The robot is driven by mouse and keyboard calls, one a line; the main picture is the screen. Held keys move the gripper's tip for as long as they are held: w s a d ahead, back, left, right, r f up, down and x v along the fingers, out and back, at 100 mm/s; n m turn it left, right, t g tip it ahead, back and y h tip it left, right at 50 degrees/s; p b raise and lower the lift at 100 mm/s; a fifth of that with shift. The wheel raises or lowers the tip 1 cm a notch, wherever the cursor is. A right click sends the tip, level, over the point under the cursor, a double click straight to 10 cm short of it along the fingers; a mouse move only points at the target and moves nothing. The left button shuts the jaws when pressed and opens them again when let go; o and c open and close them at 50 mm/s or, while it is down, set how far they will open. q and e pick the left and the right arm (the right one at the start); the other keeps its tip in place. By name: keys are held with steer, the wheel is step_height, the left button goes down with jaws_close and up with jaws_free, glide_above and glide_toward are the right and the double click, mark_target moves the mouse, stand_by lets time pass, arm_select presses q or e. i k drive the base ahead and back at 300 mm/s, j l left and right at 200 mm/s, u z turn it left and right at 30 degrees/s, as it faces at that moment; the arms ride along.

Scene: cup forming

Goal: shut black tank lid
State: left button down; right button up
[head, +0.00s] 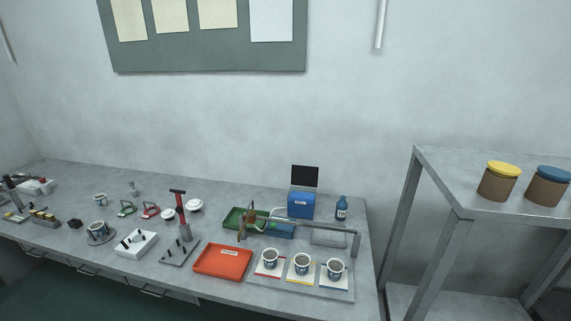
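The black lid (305,177) stands upright, open, at the back edge of a blue tank (300,205). The tank has a white label on its front and sits at the back right of the grey table. The lid's flat face shows toward me and nothing touches it. Neither of my grippers is in view.
A blue bottle (341,209) stands right of the tank. In front are a grey bar frame (355,243), a green tray (232,219), an orange tray (222,262) and three cups on a pale board (290,290). A metal shelf (450,180) holding two jars stands at the right.

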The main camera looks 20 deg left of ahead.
mark_target(301, 176)
steer(key=i+j+u, duration=0.1)
steer(key=i+j, duration=0.3)
steer(key=i+j+u, duration=0.15)
steer(key=i+j, duration=0.15)
steer(key=i, duration=0.25)
